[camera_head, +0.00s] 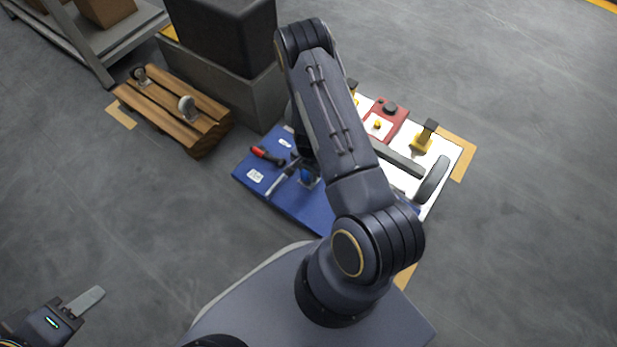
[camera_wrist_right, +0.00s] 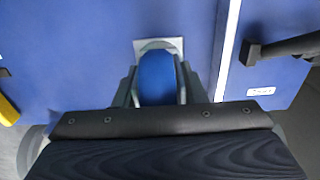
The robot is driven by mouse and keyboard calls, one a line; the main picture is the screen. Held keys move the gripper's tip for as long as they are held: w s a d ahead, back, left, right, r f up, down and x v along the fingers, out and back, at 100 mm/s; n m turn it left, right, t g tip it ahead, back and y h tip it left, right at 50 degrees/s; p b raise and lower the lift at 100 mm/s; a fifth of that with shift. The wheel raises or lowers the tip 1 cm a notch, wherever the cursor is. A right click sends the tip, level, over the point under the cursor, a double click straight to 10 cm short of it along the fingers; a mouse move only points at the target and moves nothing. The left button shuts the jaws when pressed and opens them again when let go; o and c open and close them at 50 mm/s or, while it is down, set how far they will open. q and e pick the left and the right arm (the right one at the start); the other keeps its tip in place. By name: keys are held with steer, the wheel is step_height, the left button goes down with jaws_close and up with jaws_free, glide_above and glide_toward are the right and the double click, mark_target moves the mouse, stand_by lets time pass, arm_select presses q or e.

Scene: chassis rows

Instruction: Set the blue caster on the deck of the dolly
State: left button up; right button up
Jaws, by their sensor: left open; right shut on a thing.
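The blue caster (camera_wrist_right: 157,78) has a blue wheel and a pale square plate. My right gripper (camera_wrist_right: 160,92) is shut on it, a finger on each side of the wheel. In the head view the caster (camera_head: 306,176) shows partly beside my right gripper (camera_head: 304,168), over the blue board; I cannot tell whether it touches the board. The dolly (camera_head: 178,108) is a wooden slatted deck on the floor at the left, with two grey-wheeled casters standing on it. My left gripper (camera_head: 80,304) is open and empty at the bottom left, far from both.
The blue board (camera_head: 300,208) holds a red-handled tool (camera_head: 267,156) and labels. Right of it, a white board (camera_head: 455,150) carries red, yellow and black parts. A dark bin (camera_head: 222,35) on a grey block stands behind, beside the dolly. The floor left of the blue board is clear.

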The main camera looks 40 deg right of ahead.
step_height(320, 180, down, 3)
steer(key=shift+a+r+b, duration=0.1)
steer(key=shift+r+b, duration=0.05)
steer(key=shift+b, duration=0.35)
steer(key=shift+r, duration=0.1)
steer(key=o, duration=1.2)
arm_select(q)
steer(key=shift+f, duration=0.9)
